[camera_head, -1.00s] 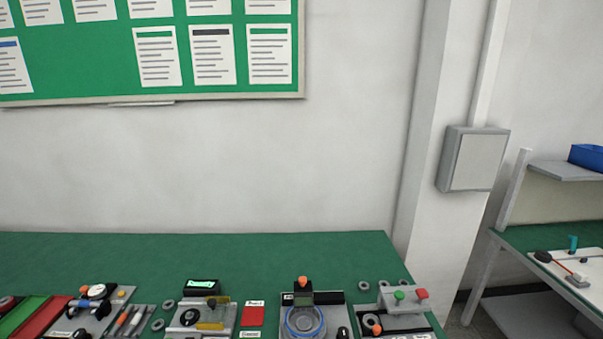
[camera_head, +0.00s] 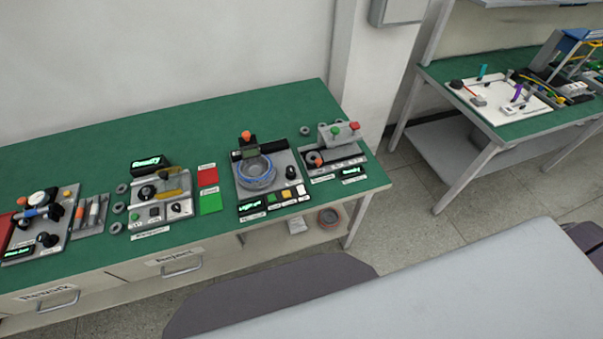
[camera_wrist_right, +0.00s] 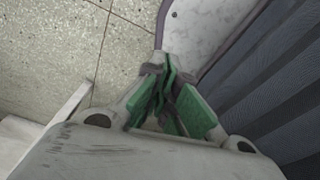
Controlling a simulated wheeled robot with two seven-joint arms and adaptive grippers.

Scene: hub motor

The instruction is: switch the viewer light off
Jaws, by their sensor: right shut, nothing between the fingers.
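The viewer station (camera_head: 280,160) stands on the green bench in the head view. It has a grey plate, a blue ring (camera_head: 257,181), an orange-topped post (camera_head: 245,138) and a black knob (camera_head: 290,173). A small lit green display (camera_head: 252,211) sits at its front, its text too small to read surely. Green, yellow and white buttons (camera_head: 286,196) lie beside the display. My right gripper (camera_wrist_right: 167,72) shows in the right wrist view, with green fingers shut and empty above the floor, away from the station. My left gripper is not in view.
Left of the viewer are a station with a lit display (camera_head: 146,163) and red and green cards (camera_head: 209,203). Another bench (camera_head: 535,125) stands beyond a floor gap. The back of the green bench is clear.

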